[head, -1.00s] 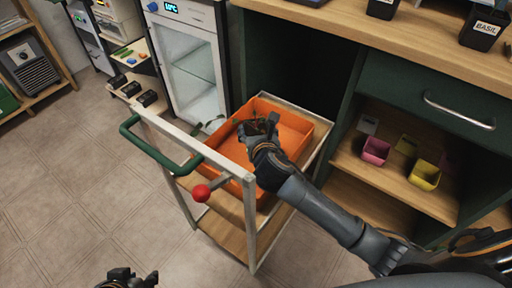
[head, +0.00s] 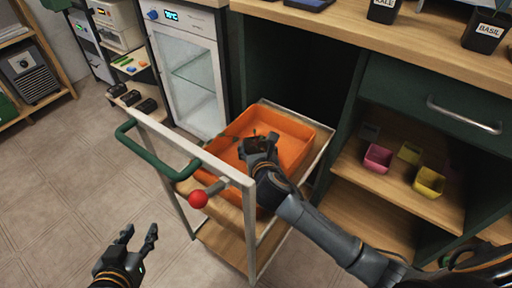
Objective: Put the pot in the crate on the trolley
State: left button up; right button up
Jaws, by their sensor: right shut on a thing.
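The orange crate (head: 306,128) sits on the top shelf of the trolley (head: 247,206). My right gripper (head: 258,141) is over the crate's interior, inside its outline, shut on a small dark pot (head: 257,146). A bit of green shows beside the pot. The gripper hides most of the pot, and I cannot tell whether the pot touches the crate floor. My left gripper (head: 139,236) is open and empty over the floor at the lower left, apart from the trolley.
The trolley has a green handle (head: 146,158) and a red knob (head: 198,198). A glass-door cabinet (head: 190,75) stands behind. At the right, a shelf holds a pink pot (head: 377,157) and a yellow pot (head: 429,183); dark labelled pots (head: 484,36) stand on the counter.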

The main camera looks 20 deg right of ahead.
jog(key=shift+f, duration=0.1)
jog(key=o, duration=1.3)
